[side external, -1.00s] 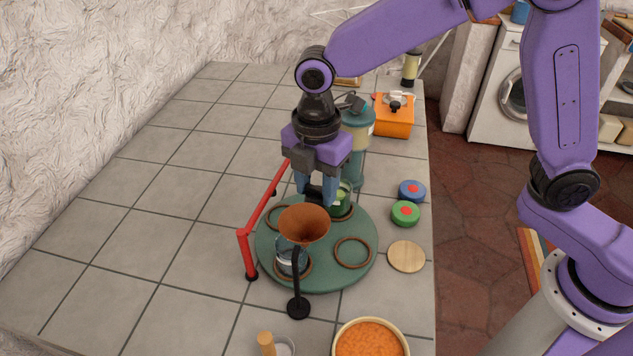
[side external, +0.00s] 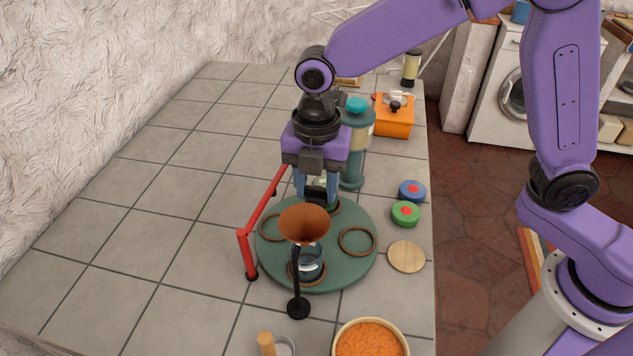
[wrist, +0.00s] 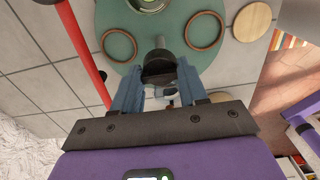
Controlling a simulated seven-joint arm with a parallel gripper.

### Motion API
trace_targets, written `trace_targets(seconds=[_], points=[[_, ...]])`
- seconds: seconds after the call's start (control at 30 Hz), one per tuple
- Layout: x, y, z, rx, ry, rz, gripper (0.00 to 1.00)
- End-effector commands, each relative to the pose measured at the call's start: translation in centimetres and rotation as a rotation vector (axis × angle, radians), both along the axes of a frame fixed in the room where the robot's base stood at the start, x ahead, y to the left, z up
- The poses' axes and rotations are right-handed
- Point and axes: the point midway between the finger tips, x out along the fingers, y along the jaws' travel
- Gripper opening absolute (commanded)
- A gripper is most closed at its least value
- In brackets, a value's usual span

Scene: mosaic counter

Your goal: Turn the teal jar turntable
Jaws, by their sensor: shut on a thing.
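The teal turntable (side external: 335,270) is a round disc on the tiled counter, with several brown rings on top. My gripper (side external: 316,190) points down over its far part, shut on a dark handle; the handle (wrist: 158,68) shows between the fingers in the wrist view. A glass jar (side external: 311,268) stands in the front ring, partly behind the funnel's stand. Another jar, greenish (side external: 325,184), is mostly hidden behind my gripper. Empty rings lie at the right (side external: 357,242) and left (side external: 271,228).
A copper funnel (side external: 304,222) on a black stand rises at the turntable's front. A red rail (side external: 262,207) runs along its left. A tall teal canister (side external: 357,145) stands behind.

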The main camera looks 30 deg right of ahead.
Motion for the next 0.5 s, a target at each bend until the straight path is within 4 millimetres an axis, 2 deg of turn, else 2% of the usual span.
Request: trace_targets(seconds=[0.47, 0.5], points=[[0.00, 0.30, 0.29, 0.009, -0.005, 0.010, 0.00], [0.00, 0.30, 0.29, 0.009, -0.005, 0.010, 0.46]])
